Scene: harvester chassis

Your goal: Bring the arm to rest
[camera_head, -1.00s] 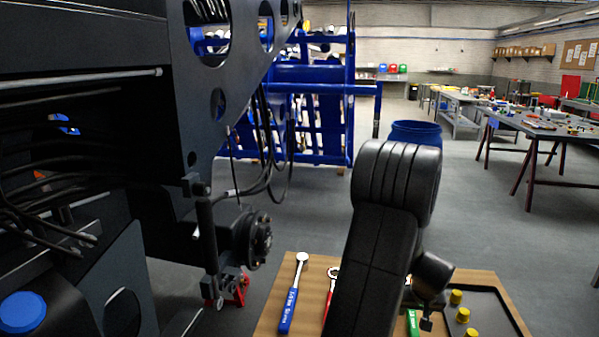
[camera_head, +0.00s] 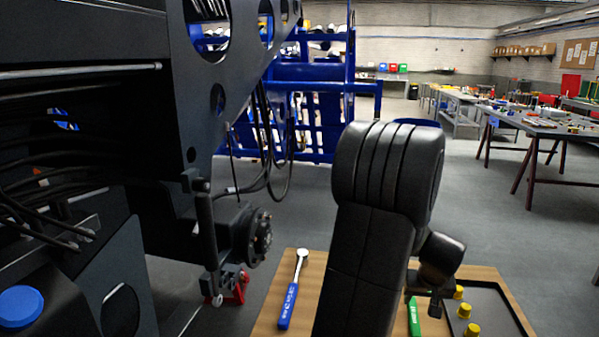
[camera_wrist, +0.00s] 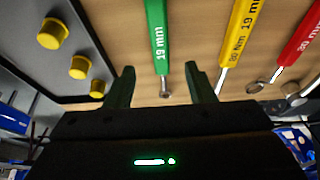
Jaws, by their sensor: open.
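In the head view my arm rises in front of the table (camera_head: 262,318), and my gripper is only partly visible beside the green wrench (camera_head: 413,318). A yellow tool (camera_wrist: 242,35) and a red tool (camera_wrist: 300,48) lie to the right of the green one in the wrist view.
A dark tray (camera_head: 490,305) with yellow caps (camera_head: 464,311) lies on the table's right. A blue-handled ratchet (camera_head: 289,305) lies at its left. The black harvester chassis (camera_head: 180,120) fills the left side. Open floor (camera_head: 500,215) lies behind the table.

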